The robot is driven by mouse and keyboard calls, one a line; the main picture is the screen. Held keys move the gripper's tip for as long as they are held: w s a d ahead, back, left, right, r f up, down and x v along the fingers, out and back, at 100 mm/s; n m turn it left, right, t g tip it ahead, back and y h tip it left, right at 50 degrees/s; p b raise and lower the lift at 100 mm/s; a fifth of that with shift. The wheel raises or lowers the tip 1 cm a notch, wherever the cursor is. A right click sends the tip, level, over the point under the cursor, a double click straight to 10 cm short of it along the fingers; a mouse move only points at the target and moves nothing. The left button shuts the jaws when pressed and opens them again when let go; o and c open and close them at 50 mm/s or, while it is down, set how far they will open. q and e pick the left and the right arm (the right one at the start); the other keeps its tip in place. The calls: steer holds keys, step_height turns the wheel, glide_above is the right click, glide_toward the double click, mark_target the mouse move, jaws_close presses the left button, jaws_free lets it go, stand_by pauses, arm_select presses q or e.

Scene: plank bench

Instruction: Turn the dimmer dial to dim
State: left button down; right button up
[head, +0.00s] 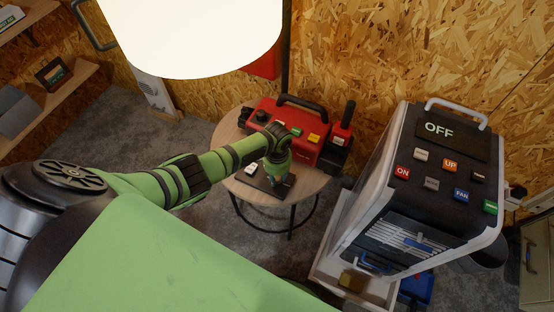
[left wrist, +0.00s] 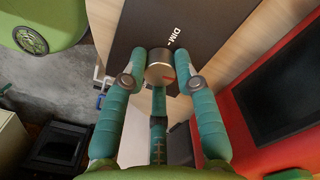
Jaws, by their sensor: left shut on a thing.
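The dimmer dial (left wrist: 160,66) is a round metallic knob with a small red mark on it. It sits on a dark plate (left wrist: 130,32) printed "DIM -" beside the knob. In the left wrist view my left gripper (left wrist: 160,58) has its teal fingers on both sides of the dial and is shut on it. In the head view the left gripper (head: 276,180) reaches down to the dark plate (head: 256,190) on a round wooden table (head: 305,186), and the dial is hidden there. My right gripper is in neither view.
A red box with a handle and buttons (head: 262,112) stands behind the plate on the table. A tall appliance showing "OFF" (head: 440,128) stands to the right. A large lit lampshade (head: 195,35) hangs over the upper left. A small white piece (head: 250,169) lies on the plate.

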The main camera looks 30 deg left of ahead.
arm_select(q)
steer(key=n+p, duration=0.1)
steer(key=n, duration=0.3)
steer(key=shift+s+d+n+p, duration=0.1)
steer(key=shift+s+n+p, duration=0.05)
steer(key=shift+n+p, duration=0.2)
steer(key=n+p, duration=0.1)
steer(key=n, duration=0.2)
steer(key=shift+n, duration=0.35)
steer(key=n+p, duration=0.1)
steer(key=n, duration=0.2)
steer(key=shift+n, duration=2.5)
steer(key=c, duration=0.9)
jaws_free()
steer(key=shift+c, duration=0.2)
